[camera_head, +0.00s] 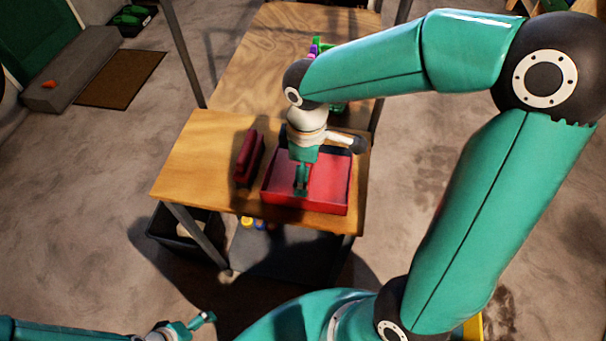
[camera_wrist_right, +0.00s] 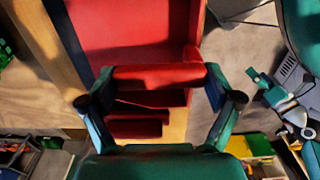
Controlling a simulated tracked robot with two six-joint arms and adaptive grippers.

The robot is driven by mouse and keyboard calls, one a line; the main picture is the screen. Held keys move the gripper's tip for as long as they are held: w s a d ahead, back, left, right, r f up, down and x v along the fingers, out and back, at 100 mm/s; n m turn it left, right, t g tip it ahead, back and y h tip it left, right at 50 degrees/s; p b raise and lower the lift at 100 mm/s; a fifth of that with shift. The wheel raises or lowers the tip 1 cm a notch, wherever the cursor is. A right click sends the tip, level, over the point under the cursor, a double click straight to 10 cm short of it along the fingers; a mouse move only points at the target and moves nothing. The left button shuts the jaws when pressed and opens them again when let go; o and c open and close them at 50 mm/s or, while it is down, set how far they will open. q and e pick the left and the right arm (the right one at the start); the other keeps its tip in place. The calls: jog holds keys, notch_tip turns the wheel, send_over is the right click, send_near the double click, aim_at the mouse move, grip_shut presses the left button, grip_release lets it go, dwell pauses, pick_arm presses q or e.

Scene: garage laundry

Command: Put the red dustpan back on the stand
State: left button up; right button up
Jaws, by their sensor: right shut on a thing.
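The red dustpan (camera_head: 330,180) is at the front right of the wooden top of the stand (camera_head: 190,165) in the head view. I cannot tell whether it touches the wood or is slightly above it. My right gripper (camera_head: 302,190) points down over it. In the right wrist view, the right gripper (camera_wrist_right: 160,95) has its fingers on either side of the dustpan's red handle (camera_wrist_right: 160,75) and is shut on it. The pan (camera_wrist_right: 130,25) extends beyond the handle. My left gripper (camera_head: 190,325) is low at the left, away from the stand; its opening is unclear.
A dark red block-like object (camera_head: 248,158) lies on the wood left of the dustpan. Green and purple items (camera_head: 316,46) stand farther back, partly hidden by my arm. A dark bin (camera_head: 170,225) is beneath the stand. Metal posts (camera_head: 183,50) rise at the stand's sides.

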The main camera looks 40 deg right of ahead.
jog(key=shift+f, duration=0.95)
jog(key=shift+f, duration=0.15)
jog(key=o, duration=1.3)
notch_tip(320, 180, up, 12)
jog(key=shift+r+p, duration=0.2)
jog(key=shift+p, duration=0.2)
jog(key=shift+f, duration=0.1)
